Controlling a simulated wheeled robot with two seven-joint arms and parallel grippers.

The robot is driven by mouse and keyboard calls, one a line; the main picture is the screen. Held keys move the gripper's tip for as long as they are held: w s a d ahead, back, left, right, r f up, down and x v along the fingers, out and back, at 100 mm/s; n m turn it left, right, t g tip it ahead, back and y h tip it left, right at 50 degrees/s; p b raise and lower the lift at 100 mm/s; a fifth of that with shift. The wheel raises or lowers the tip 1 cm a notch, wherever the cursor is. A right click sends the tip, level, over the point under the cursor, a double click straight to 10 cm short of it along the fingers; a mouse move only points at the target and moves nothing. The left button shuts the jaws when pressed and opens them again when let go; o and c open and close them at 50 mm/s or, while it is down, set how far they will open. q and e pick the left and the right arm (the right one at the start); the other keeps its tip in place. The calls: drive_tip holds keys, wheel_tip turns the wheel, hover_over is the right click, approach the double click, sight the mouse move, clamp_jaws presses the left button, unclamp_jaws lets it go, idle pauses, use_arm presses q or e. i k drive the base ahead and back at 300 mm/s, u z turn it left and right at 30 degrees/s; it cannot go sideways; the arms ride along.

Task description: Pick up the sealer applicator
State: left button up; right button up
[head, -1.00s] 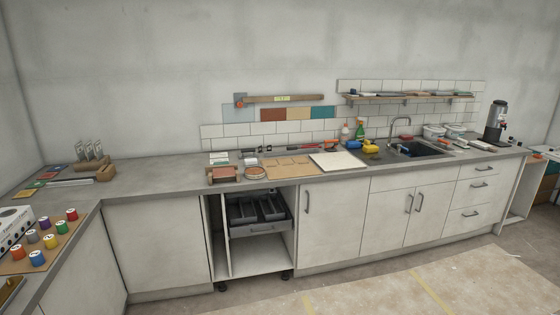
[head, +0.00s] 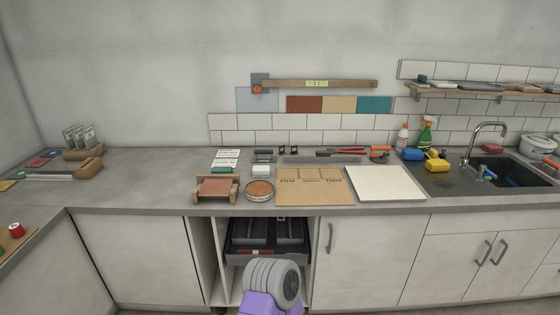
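I cannot tell for sure which thing is the sealer applicator. On the counter, a small white block (head: 261,171) lies in front of a small grey item (head: 264,156). A small green item (head: 220,169) lies to the left of the block, in front of white printed cards (head: 225,157). A wooden holder with a reddish tile (head: 216,188) stands near the front edge, beside a round dish with a brownish top (head: 259,189). A purple and grey part of my own arm shows at the bottom centre. No fingertips of either gripper are in view.
A marked cardboard sheet (head: 309,187) and a white board (head: 385,183) lie on the counter (head: 140,184). Bottles (head: 426,132), yellow and blue items and a sink (head: 511,172) are at the right. An open cabinet bay holds a dark drawer (head: 267,238). The counter's left-middle is clear.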

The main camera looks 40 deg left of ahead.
sight(259, 172)
drive_tip(key=u, duration=0.8)
drive_tip(key=i, duration=1.1)
drive_tip(key=u, duration=1.15)
